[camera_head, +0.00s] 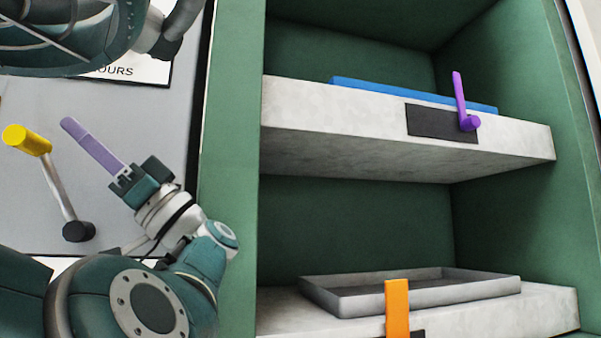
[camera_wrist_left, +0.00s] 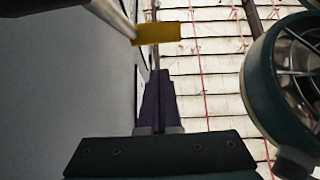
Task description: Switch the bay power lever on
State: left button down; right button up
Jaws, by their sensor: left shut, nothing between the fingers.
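A lever with a yellow handle (camera_head: 27,140), a metal rod and a black pivot (camera_head: 79,231) is mounted on the grey panel at the left of the head view. It tilts up and to the left from its pivot. My left gripper (camera_head: 70,125), with purple fingers, is shut and empty to the right of the handle, apart from it in the picture. In the left wrist view the yellow handle (camera_wrist_left: 157,33) shows just beyond the fingertips (camera_wrist_left: 158,73); I cannot tell whether they touch. My right gripper is not in view.
A green cabinet stands at the right. Its upper shelf (camera_head: 330,115) holds a blue slab (camera_head: 365,88) and a purple lever (camera_head: 460,95) on a dark plate. Its lower shelf holds a grey tray (camera_head: 330,300), with an orange handle (camera_head: 397,305) in front. A sign (camera_head: 135,72) is on the panel.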

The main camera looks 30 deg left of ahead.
pick_arm(q)
jog(key=shift+s+a+f+t+h+p, duration=0.1)
jog(key=shift+s+a+t+h+p, duration=0.4)
jog(key=shift+p, duration=0.3)
jog(key=shift+s+a+f+t+h+p, duration=0.1)
jog(key=shift+s+a+t+h+p, duration=0.2)
jog(key=shift+s+t+h+p, duration=0.35)
